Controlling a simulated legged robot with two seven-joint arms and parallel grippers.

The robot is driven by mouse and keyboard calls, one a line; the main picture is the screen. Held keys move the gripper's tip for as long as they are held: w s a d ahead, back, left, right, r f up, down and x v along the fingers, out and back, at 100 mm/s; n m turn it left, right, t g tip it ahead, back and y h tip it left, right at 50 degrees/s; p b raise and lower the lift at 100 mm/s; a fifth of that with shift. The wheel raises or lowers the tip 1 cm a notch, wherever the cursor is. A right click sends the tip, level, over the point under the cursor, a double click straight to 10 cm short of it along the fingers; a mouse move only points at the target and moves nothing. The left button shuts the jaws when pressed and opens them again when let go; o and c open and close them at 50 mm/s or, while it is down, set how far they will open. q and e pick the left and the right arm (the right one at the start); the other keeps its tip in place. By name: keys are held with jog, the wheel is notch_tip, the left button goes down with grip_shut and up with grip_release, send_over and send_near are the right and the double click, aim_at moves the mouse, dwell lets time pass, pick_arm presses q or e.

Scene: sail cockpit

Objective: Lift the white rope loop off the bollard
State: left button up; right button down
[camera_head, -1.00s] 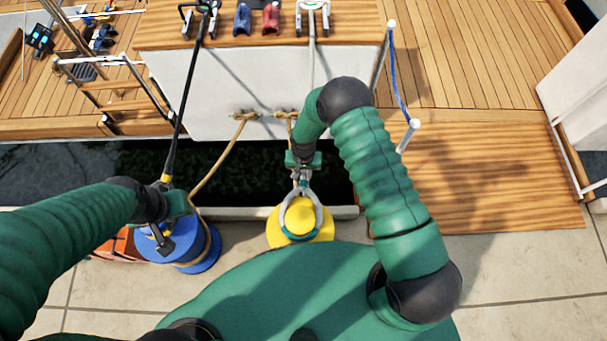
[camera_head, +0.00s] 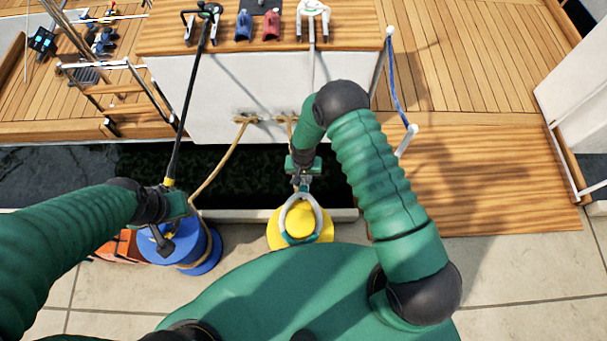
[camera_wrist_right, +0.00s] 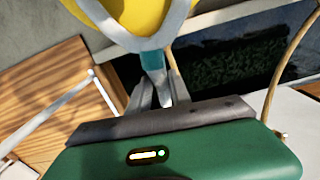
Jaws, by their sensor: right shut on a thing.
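The white rope loop (camera_head: 283,218) has teal sections and lies around the head of the yellow bollard (camera_head: 302,221) on the quay. My right gripper (camera_head: 302,183) is at the boat-side end of the loop. In the right wrist view the loop (camera_wrist_right: 184,24) curves past the yellow bollard (camera_wrist_right: 140,12), and my right gripper (camera_wrist_right: 156,95) is shut on its teal-bound end (camera_wrist_right: 152,63). Whether the loop is clear of the bollard's head, I cannot tell. My left gripper (camera_head: 172,218) is over the blue bollard (camera_head: 190,250); its fingers are unclear.
A tan rope (camera_head: 222,165) runs from the white hull (camera_head: 250,85) to the blue bollard. Dark water (camera_head: 240,175) lies between quay and boat. An orange crate (camera_head: 118,247) stands left; a wooden gangway (camera_head: 490,180) lies right.

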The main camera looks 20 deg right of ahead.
jog(key=shift+s+a+p, duration=0.2)
jog(key=shift+s+p, duration=0.15)
jog(key=shift+s, duration=0.3)
jog(key=shift+s+a+p, duration=0.2)
jog(key=shift+s+p, duration=0.1)
jog(key=shift+s, duration=0.3)
jog(key=shift+r, duration=0.1)
notch_tip(320, 180, up, 17)
jog(key=p, duration=1.4)
dwell(0.4)
